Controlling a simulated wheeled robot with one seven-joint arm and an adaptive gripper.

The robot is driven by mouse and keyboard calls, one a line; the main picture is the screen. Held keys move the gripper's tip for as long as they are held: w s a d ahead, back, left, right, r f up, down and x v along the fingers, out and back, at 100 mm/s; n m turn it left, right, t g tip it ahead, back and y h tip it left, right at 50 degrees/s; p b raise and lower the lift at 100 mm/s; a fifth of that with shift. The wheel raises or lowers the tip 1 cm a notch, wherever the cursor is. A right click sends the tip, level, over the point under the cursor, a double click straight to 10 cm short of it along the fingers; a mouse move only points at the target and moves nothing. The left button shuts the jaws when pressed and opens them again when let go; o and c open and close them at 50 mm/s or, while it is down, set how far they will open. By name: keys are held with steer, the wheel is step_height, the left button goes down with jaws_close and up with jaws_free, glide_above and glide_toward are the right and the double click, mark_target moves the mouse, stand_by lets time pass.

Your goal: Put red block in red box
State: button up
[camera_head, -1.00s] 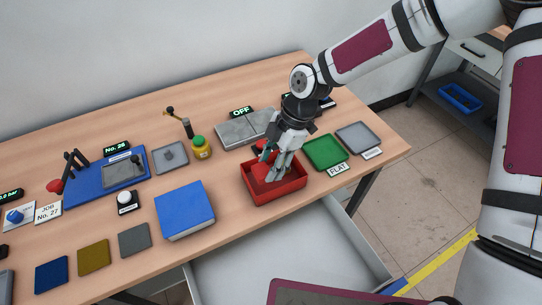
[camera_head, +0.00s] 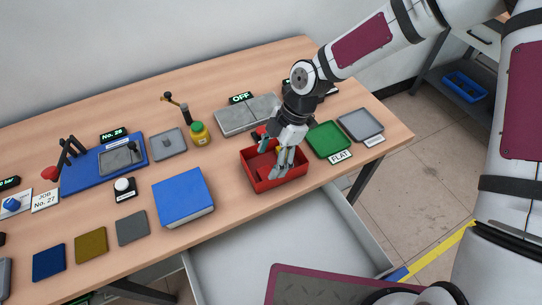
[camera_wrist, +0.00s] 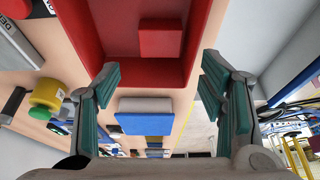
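The red block (camera_wrist: 160,38) lies inside the red box (camera_wrist: 110,32), on its floor near one wall, as the wrist view shows. In the head view the red box (camera_head: 285,180) stands near the table's front edge, and my fingers partly hide its inside. My gripper (camera_head: 284,172) is over the right part of the box, pointing down. In the wrist view my gripper (camera_wrist: 160,70) has its teal fingers wide apart with nothing between them, and the block is clear of both.
A green tray (camera_head: 325,139) and a grey tray (camera_head: 361,124) lie right of the box. An open drawer (camera_head: 290,245) juts out below the table edge.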

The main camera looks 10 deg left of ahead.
steer(key=v, duration=1.2)
stand_by(0.5)
